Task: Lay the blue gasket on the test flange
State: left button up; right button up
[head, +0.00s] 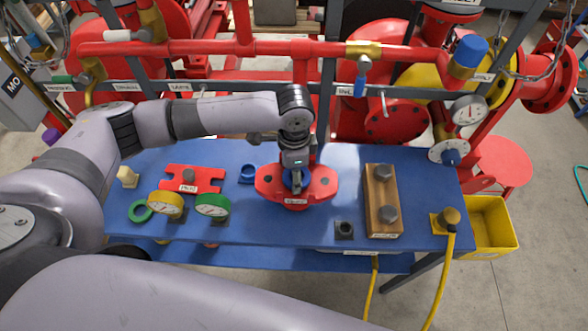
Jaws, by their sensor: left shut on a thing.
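The test flange, a red plate with rounded ends and a small label (323,186), lies on the blue bench top right of the middle. My left gripper (294,180) points down over the centre of this flange and is shut on the blue gasket (287,180). The gasket shows only as a bit of blue at the fingers, partly hidden by them. I cannot tell whether it touches the flange. My right gripper is not in view.
Left of the flange stand a small blue cup-like part (248,173), another red plate (205,178), a green ring (140,211) and two gauges (212,206). A wooden block with bolts (381,222) lies right. A yellow bin (490,226) stands beside the blue bench (285,229). Red pipes run behind.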

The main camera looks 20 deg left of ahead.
pick_arm(q)
jog(key=shift+f, duration=0.25)
jog(key=o, duration=1.2)
jog(key=shift+c, duration=0.2)
jog(key=shift+o, duration=0.2)
jog(key=shift+r, duration=0.1)
notch_tip(320, 180, up, 12)
